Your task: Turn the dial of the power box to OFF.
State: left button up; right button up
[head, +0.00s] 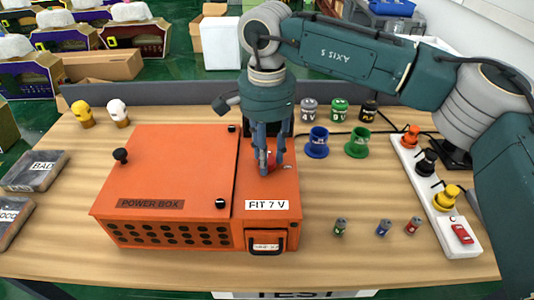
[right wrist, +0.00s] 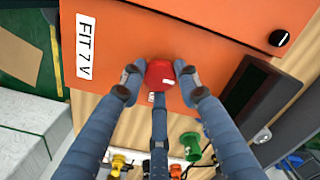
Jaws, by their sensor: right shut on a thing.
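The orange power box (head: 165,160) stands on the wooden table, with a "POWER BOX" label and a "FIT 7 V" label (head: 266,206). Its red dial (right wrist: 159,74) is on the top of its right part. My right gripper (head: 267,167) reaches down over that part from above. In the right wrist view its fingers (right wrist: 158,82) are closed around the dial, one on each side and one below. In the head view the fingers hide most of the dial. The OFF mark cannot be made out. My left gripper is not in view.
A white power strip (head: 440,200) with orange, black and yellow plugs and a red switch lies at right. Blue (head: 316,142) and green (head: 357,143) holders and several small cans stand behind. Small batteries (head: 384,227) are in front. Bare table lies between.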

jog(key=o, duration=1.1)
jog(key=shift+w+r, duration=0.1)
jog(key=shift+o, duration=0.2)
notch_tip(320, 180, up, 12)
